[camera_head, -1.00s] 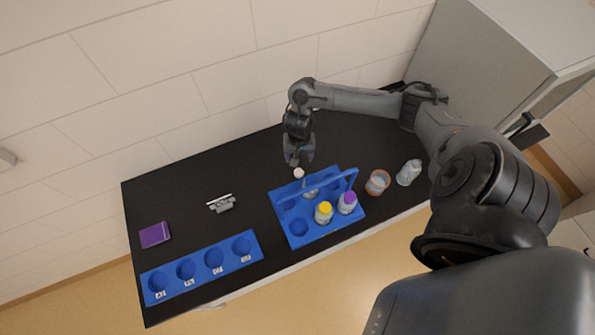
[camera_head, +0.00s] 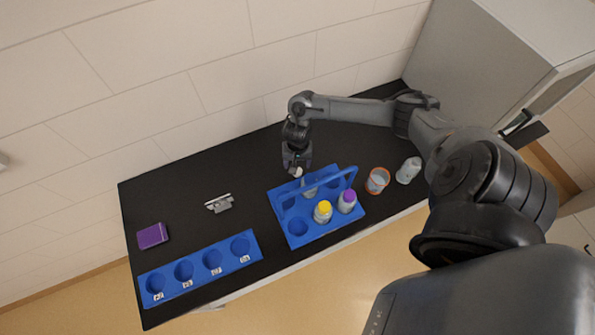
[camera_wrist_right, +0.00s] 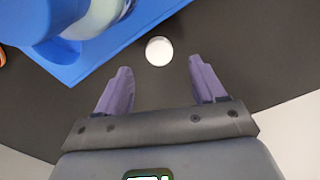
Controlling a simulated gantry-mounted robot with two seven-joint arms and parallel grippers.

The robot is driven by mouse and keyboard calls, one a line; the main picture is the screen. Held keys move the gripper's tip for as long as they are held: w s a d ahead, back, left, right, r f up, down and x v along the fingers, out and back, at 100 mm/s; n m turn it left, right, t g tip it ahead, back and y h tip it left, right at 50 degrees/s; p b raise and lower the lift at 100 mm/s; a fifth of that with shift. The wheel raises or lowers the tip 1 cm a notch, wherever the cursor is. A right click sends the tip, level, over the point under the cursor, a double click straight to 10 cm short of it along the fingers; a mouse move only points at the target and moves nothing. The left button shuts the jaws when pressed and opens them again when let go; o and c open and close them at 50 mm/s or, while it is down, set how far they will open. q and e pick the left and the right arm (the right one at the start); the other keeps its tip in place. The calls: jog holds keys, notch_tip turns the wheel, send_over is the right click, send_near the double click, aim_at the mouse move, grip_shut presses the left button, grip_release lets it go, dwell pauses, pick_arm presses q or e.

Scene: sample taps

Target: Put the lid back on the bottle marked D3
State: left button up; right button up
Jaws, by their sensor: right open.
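A small white lid (camera_wrist_right: 159,51) lies on the black table close to the blue carrier. It also shows in the head view (camera_head: 297,172), partly covered by my right gripper (camera_head: 294,166). In the right wrist view my right gripper (camera_wrist_right: 160,66) is open and empty, with the lid centred just beyond its fingertips. A bottle without a visible lid (camera_head: 309,191) stands in the blue carrier (camera_head: 279,210), partly behind the handle. A bottle (camera_wrist_right: 102,12) shows cut off at the upper left of the wrist view. The D3 marking is not readable. My left gripper is out of view.
The carrier also holds a yellow-capped bottle (camera_head: 323,212) and a purple-capped bottle (camera_head: 347,201). An orange-rimmed beaker (camera_head: 377,180) and a grey-white bottle (camera_head: 408,170) stand to the right. An empty blue rack (camera_head: 200,270), a metal stand (camera_head: 219,203) and a purple box (camera_head: 152,236) are left.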

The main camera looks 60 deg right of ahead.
aim_at(298, 171)
jog(key=shift+s+f+b, duration=0.1)
jog(key=shift+f+b, duration=0.35)
jog(key=shift+f, duration=2.1)
jog(key=shift+c, duration=0.9)
jog(key=c, duration=0.9)
jog(key=shift+r, duration=0.15)
